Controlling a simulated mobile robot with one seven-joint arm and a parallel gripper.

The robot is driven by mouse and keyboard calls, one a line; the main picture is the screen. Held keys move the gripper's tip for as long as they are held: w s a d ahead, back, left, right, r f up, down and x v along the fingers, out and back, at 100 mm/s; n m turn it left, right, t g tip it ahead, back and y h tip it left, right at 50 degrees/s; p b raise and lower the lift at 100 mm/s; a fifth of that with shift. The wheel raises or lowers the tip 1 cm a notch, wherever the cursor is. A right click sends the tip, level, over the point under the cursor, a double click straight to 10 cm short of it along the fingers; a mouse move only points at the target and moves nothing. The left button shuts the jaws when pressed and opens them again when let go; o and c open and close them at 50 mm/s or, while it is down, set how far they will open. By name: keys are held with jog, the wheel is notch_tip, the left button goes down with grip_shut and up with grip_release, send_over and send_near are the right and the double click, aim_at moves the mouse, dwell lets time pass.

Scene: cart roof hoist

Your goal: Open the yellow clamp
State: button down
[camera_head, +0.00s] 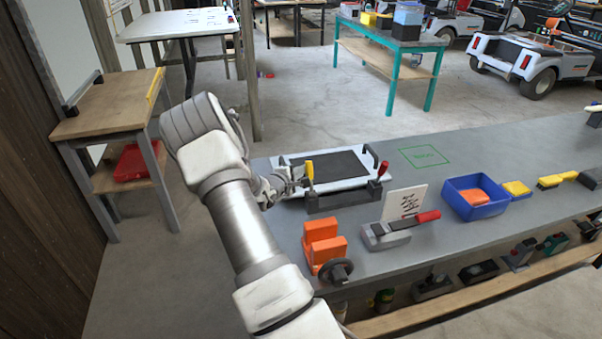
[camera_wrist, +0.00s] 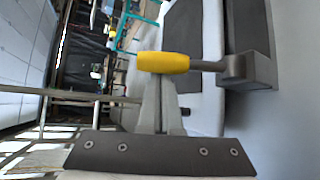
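The yellow clamp's handle (camera_head: 309,171) stands upright on a dark clamp bar (camera_head: 345,198) at the front edge of a white-framed panel. In the wrist view the yellow handle (camera_wrist: 163,62) lies across the picture, its dark stem running right to a grey block (camera_wrist: 250,70). My gripper (camera_head: 298,178) is just left of the handle, at about its height. In the wrist view my gripper's fingers (camera_wrist: 160,90) are close together in the middle, and the handle covers their tips. I cannot tell whether they touch it.
A red-handled clamp (camera_head: 383,169) stands right of the yellow one. The white-framed panel (camera_head: 290,160) lies behind. Orange blocks (camera_head: 322,245), a red-handled tool (camera_head: 395,232), a note card (camera_head: 404,202) and a blue bin (camera_head: 475,212) are on the grey bench (camera_head: 440,240).

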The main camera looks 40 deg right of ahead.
aim_at(308, 172)
jog(key=s+m+h+b, duration=0.1)
jog(key=b, duration=0.1)
jog(key=s+a+m+t+h+b, duration=0.1)
jog(key=b, duration=0.2)
jog(key=s+t+h+b, duration=0.1)
jog(key=b, duration=0.2)
jog(key=shift+s+a+r+m+h, duration=0.1)
jog(key=shift+a+m+h, duration=0.2)
jog(key=shift+a+m, duration=0.1)
jog(key=shift+s+a+r+m+h+b, duration=0.15)
jog(key=shift+s+a+m+h+b, duration=0.15)
jog(key=shift+s+b, duration=0.2)
jog(key=shift+s+a+r+m+h+b, duration=0.15)
jog(key=shift+s+m+h+b, duration=0.15)
jog(key=shift+s+b, duration=0.15)
jog(key=shift+s, duration=0.1)
jog(key=shift+a, duration=0.1)
jog(key=p+v, duration=0.1)
jog(key=v, duration=1.6)
jog(key=shift+a, duration=0.1)
